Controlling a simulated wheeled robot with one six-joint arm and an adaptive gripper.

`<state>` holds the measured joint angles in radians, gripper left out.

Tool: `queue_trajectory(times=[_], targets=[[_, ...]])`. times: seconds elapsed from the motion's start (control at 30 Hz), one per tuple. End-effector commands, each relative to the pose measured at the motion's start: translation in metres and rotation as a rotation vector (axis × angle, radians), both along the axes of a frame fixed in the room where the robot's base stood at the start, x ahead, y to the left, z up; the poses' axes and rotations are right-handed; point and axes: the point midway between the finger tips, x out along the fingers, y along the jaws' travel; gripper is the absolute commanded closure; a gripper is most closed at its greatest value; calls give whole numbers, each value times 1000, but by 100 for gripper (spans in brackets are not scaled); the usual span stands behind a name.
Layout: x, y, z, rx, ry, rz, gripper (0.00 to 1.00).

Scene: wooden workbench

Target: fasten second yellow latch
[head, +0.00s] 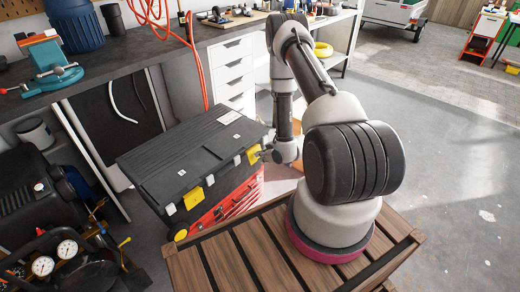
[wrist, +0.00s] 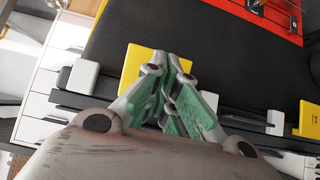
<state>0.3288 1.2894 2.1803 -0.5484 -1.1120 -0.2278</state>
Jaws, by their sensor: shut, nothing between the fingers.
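A black toolbox (head: 185,150) with a flat, closed lid stands beside the workbench. Its front edge carries two yellow latches. The near yellow latch (head: 194,198) is at the lower left; in the wrist view a yellow piece at the right edge (wrist: 309,119) is cut off by the frame. The far yellow latch (head: 253,154) is at the box's right end; it also shows in the wrist view (wrist: 135,75). My gripper (wrist: 170,65) is shut and empty, with its green-padded fingertips at the far latch, partly covering it. I cannot tell whether they touch, or whether either latch is fastened.
A red drawer unit (head: 225,207) sits under the black box. White clips, one of them left of the far latch in the wrist view (wrist: 83,76), line the same edge. White drawers (head: 232,70) stand behind. A compressor with gauges (head: 55,257) is at the lower left.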

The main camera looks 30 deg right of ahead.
Motion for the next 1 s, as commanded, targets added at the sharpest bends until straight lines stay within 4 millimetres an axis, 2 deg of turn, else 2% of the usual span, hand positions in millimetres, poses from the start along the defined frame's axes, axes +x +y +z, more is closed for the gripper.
queue_trajectory(times=[0.27,0.6,1.0], targets=[[1,1,-14,115,-308,-2,100],[3,1,-9,112,-308,0,100],[3,1,5,112,-307,-1,100]])
